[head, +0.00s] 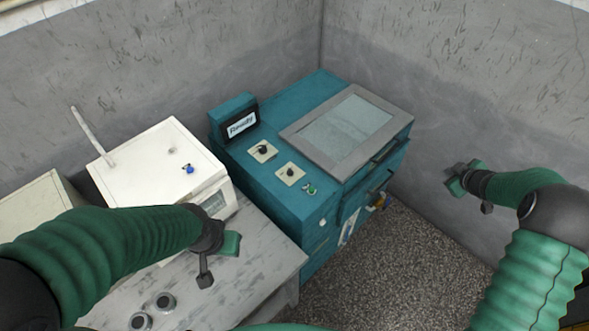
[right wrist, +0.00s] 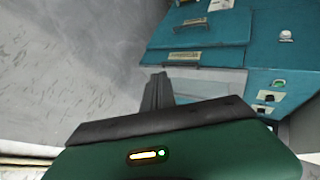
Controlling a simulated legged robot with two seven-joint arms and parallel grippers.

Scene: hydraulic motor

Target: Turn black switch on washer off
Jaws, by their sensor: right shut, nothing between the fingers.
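The teal machine, apparently the washer (head: 270,185), stands against the back wall in the head view. Two black rotary switches on pale square plates sit on its top: one nearer the display (head: 262,150), one nearer the front (head: 290,171). I cannot tell their settings. My right gripper (head: 459,180) is shut and empty, near the right wall and well apart from the machine. In the right wrist view its fingers (right wrist: 157,92) point toward the machine's teal front (right wrist: 200,55). My left gripper (head: 218,262) hangs over the grey table; its jaws are unclear.
A display (head: 240,124) and a grey-framed lid (head: 348,130) are on the machine's top. A white box (head: 150,165) stands left on the grey table (head: 265,255).

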